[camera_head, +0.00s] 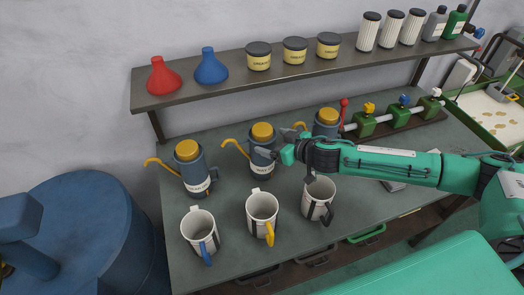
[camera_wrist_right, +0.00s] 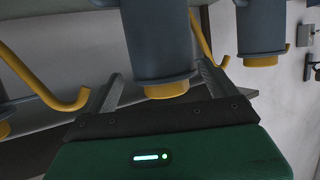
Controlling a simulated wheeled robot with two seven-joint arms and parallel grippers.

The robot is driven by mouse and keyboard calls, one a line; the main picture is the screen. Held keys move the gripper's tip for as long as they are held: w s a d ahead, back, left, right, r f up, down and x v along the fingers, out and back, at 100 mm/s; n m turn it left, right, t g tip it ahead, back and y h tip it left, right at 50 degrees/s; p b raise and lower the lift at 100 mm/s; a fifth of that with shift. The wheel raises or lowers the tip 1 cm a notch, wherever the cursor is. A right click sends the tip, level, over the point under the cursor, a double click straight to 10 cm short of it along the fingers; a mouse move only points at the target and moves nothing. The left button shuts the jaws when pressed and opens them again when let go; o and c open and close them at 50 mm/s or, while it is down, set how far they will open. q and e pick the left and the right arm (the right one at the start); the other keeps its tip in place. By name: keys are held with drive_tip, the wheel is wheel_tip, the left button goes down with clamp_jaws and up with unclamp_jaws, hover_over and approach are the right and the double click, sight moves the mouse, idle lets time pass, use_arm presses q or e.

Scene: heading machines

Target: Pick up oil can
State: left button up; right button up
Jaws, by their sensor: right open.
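Three blue-grey oil cans with yellow caps and thin orange spouts stand upright in a row on the workbench. They are the left can (camera_head: 194,174), the middle can (camera_head: 262,162) and the right can (camera_head: 326,124). My right gripper (camera_head: 274,144) reaches in from the right and is open at the middle can. The right wrist view shows that can (camera_wrist_right: 160,45) upside down between the two spread fingers (camera_wrist_right: 160,78), with no clear contact. The arm partly hides the right can. My left gripper is out of view.
White mugs (camera_head: 262,208) stand in front of the cans. A shelf (camera_head: 220,88) above holds funnels, grease tins (camera_head: 295,50), filters and bottles. A blue drum (camera_head: 90,235) is at the left.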

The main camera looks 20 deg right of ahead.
sight(255, 155)
drive_tip(key=shift+w+a, duration=0.2)
drive_tip(key=shift+w, duration=0.05)
drive_tip(key=p+x, duration=0.2)
drive_tip(key=x, duration=0.2)
drive_tip(key=shift+a+f, duration=0.1)
drive_tip(key=shift+f, duration=0.1)
drive_tip(key=shift+w+a+f+p, duration=0.15)
drive_tip(key=shift+w+f+p, duration=0.05)
drive_tip(key=shift+p, duration=0.15)
drive_tip(key=c, duration=1.6)
drive_tip(key=shift+o, duration=0.2)
drive_tip(key=shift+r, duration=0.2)
